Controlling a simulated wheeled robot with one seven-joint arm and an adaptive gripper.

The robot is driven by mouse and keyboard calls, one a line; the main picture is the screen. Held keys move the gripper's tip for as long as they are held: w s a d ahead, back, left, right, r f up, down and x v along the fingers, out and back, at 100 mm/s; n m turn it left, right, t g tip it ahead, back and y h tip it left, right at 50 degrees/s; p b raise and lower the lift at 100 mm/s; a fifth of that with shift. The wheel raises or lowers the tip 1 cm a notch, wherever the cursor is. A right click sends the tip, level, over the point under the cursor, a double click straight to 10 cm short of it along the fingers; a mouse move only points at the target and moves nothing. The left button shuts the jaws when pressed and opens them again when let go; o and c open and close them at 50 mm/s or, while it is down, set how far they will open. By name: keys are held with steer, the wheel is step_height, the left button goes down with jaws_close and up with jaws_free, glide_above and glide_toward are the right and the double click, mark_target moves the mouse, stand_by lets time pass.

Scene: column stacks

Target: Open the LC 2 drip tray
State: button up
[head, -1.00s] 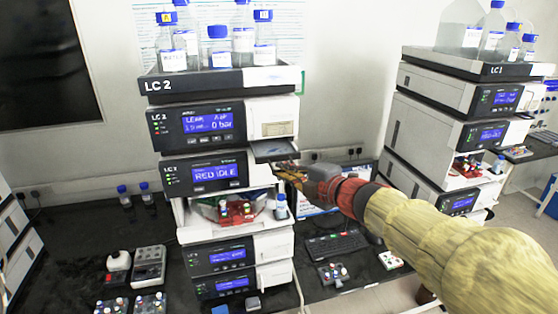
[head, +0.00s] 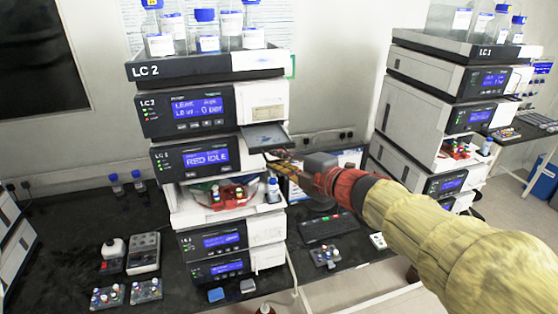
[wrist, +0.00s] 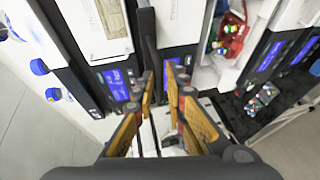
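The LC 2 drip tray (head: 266,136) is a thin dark tray sticking out at the right front of the LC 2 stack, below the upper module with the cream panel. In the wrist view it seems to be the dark upright strip (wrist: 148,42) ahead of the fingers. My gripper (head: 270,158) is just below and right of the tray's front edge in the head view. In the wrist view its two yellow-padded fingers (wrist: 159,82) stand apart with a gap between them. I see nothing clearly pinched. Whether a finger touches the tray is unclear.
Bottles (head: 207,30) stand on top of the LC 2 stack. Below the tray is a module (head: 205,158) reading "RED IDLE", then an open bay with a red vial rack (head: 233,194). The LC 1 stack (head: 425,95) stands to the right, behind my arm. A keyboard (head: 327,228) lies below.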

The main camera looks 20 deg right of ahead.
steer(key=v, duration=1.2)
steer(key=shift+d+f, duration=0.1)
steer(key=shift+d, duration=0.05)
